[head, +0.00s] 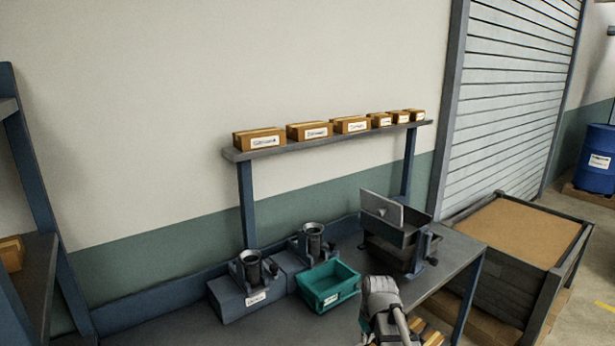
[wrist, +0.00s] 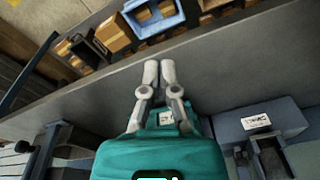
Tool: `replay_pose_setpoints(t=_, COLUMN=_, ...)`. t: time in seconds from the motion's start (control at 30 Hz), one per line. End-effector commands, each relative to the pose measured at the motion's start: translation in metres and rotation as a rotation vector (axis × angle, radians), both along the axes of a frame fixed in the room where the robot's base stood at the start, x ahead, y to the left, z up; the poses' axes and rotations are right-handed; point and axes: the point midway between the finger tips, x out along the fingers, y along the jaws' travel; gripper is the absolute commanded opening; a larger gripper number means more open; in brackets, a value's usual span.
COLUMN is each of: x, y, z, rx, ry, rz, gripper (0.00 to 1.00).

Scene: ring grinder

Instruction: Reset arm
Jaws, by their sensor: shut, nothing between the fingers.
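My gripper (wrist: 160,72) shows in the wrist view with its two pale fingers together and nothing between them. It is over the front part of the grey workbench (wrist: 225,75), apart from the objects on it. In the head view my arm shows at the lower right of the bench, in front of the teal bin (head: 328,285); the fingertips are hard to make out there.
Two blue-grey machines with dark round cups (head: 250,268) (head: 313,238) stand left of and behind the bin. A dark box-like machine with a raised plate (head: 382,208) stands right. Boxes line the shelf (head: 240,155). A large crate (head: 510,285) stands right of the bench.

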Motion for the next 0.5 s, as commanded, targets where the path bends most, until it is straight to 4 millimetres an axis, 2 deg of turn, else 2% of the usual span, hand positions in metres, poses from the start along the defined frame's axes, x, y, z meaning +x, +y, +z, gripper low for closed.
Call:
replay_pose_setpoints(t=0.03, x=-0.034, y=0.0, z=0.0, rx=-0.011, ry=0.019, rz=-0.046, gripper=0.0)
replay_pose_setpoints(t=0.1, x=-0.061, y=-0.002, z=-0.001, rx=-0.025, ry=0.045, rz=-0.111, gripper=0.0)
replay_pose_setpoints(t=0.2, x=-0.088, y=-0.003, z=-0.001, rx=-0.042, ry=0.071, rz=-0.181, gripper=0.0)
replay_pose_setpoints(t=0.33, x=-0.105, y=-0.006, z=-0.001, rx=-0.056, ry=0.089, rz=-0.233, gripper=0.0)
replay_pose_setpoints(t=0.5, x=-0.107, y=-0.006, z=-0.001, rx=-0.059, ry=0.093, rz=-0.246, gripper=0.0)
